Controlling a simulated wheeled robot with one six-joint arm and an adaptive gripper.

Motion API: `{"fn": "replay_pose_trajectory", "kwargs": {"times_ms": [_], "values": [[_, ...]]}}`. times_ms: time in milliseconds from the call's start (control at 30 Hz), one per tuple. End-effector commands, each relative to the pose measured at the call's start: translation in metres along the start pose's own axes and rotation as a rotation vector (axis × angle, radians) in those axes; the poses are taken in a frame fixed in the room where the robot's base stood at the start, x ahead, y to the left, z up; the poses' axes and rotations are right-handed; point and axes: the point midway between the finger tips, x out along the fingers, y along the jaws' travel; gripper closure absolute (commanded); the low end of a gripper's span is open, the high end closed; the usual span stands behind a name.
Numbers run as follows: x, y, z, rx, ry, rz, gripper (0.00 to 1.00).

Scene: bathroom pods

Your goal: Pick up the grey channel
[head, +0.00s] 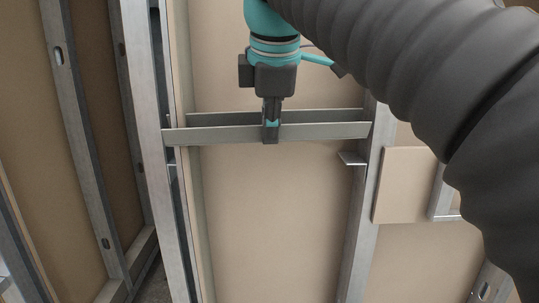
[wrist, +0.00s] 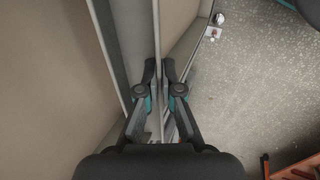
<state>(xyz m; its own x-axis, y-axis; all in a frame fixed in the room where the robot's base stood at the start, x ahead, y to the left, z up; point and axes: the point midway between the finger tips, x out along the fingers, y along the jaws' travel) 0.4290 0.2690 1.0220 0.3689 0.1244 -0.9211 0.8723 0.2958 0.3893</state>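The grey channel (head: 220,133) is a long, thin metal profile lying level across the opening between two upright studs in the head view. Its left end overlaps the left stud and its right end meets the right stud. My gripper (head: 271,136) points down at about the channel's middle, with its fingers either side of the near wall. In the wrist view, the fingertips of my gripper (wrist: 160,70) are close together with the thin edge of the channel (wrist: 157,30) between them, and they look closed on it. Whether the channel is clear of its supports is hard to tell.
The left stud (head: 165,210) and right stud (head: 361,225) stand close to the channel's ends. A small bracket (head: 351,159) juts from the right stud below the channel. A beige board (head: 406,185) is at right. Speckled floor (wrist: 255,80) shows in the wrist view.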

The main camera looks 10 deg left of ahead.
Motion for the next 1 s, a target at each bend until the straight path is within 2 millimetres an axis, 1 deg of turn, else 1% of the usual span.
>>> {"fn": "replay_pose_trajectory", "kwargs": {"times_ms": [1000], "values": [[-0.028,-0.064,0.000,0.000,0.001,0.001,1.00]]}}
